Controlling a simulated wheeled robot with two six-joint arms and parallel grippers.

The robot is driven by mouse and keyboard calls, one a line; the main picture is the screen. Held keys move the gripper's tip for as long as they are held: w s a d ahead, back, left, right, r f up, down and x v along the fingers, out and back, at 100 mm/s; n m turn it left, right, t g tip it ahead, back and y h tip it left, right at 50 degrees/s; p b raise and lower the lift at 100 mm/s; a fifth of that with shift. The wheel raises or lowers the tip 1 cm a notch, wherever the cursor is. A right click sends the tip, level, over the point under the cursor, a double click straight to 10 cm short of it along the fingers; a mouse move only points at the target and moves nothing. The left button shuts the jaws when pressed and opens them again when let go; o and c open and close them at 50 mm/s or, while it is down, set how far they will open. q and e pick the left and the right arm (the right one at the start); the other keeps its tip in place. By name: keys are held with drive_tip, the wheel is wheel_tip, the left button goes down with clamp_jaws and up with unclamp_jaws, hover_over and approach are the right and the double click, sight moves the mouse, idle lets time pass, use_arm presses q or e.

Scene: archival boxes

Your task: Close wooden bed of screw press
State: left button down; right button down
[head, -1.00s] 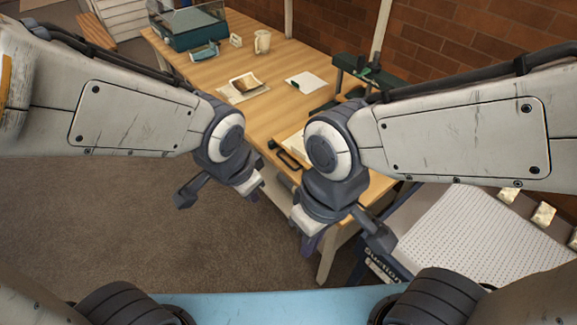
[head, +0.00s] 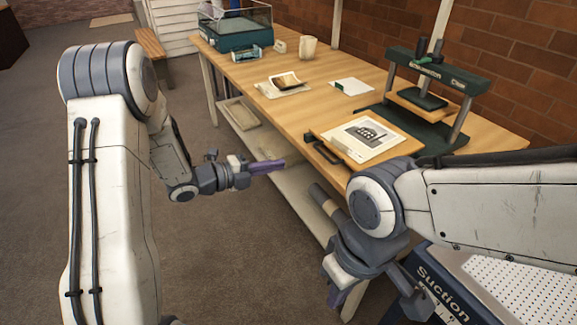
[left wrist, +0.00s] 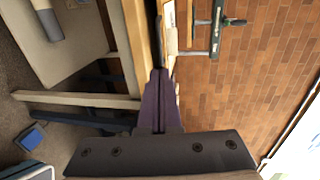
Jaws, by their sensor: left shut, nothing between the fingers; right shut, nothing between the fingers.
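My right gripper (head: 345,299) is shut and empty, low in front of the table.
The wooden table (head: 300,104) holds an open book (head: 284,84), a white card (head: 350,87), a mug (head: 308,48) and a glass-topped case (head: 240,25). A suction table (head: 480,290) stands at the lower right. A lower shelf (head: 290,188) lies under the table.

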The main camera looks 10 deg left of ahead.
use_arm(q)
drive_tip(key=p+x, duration=0.1)
drive_tip(key=x, duration=1.1)
drive_tip(key=shift+w+d, duration=0.2)
use_arm(e)
drive_tip(key=shift+r, duration=0.55)
